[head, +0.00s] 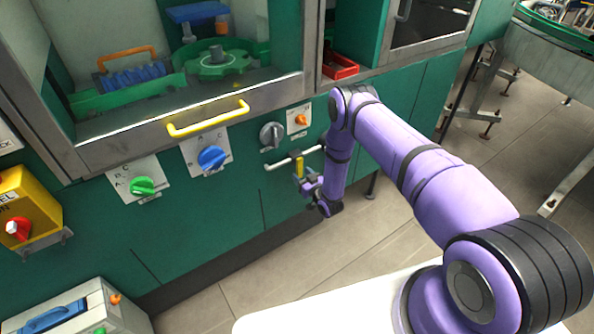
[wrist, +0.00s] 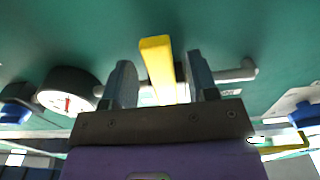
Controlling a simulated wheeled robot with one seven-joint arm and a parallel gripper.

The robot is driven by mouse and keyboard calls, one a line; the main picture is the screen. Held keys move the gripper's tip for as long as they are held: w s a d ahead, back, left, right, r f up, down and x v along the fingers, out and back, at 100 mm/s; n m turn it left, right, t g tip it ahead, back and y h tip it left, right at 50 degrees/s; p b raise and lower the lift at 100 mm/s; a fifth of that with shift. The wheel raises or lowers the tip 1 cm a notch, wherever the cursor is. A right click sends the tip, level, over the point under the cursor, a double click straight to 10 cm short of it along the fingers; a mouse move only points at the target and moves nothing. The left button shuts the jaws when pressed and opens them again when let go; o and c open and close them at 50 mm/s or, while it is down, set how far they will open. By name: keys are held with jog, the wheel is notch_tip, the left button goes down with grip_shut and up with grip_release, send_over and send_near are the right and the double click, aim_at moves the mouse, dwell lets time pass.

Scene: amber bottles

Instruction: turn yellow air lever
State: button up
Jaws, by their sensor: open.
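The yellow air lever (head: 299,166) sits on a pale horizontal pipe (head: 280,164) on the green cabinet front. In the head view it is small and hangs downward from the pipe, partly hidden by my gripper (head: 306,183). In the wrist view the lever (wrist: 157,62) stands between the two fingers of my gripper (wrist: 162,76). A gap shows on each side of it, so the fingers appear not to touch it. My gripper is open. Its palm hides the lower part of that view.
Green (head: 143,186) and blue (head: 212,158) knobs sit to the left. A yellow handle (head: 208,118) sticks out above. A dial gauge (wrist: 65,100) is beside the pipe in the wrist view.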

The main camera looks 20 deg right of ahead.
aim_at(301, 173)
jog(key=shift+x, duration=1.9)
jog(key=shift+c, duration=0.2)
grip_shut()
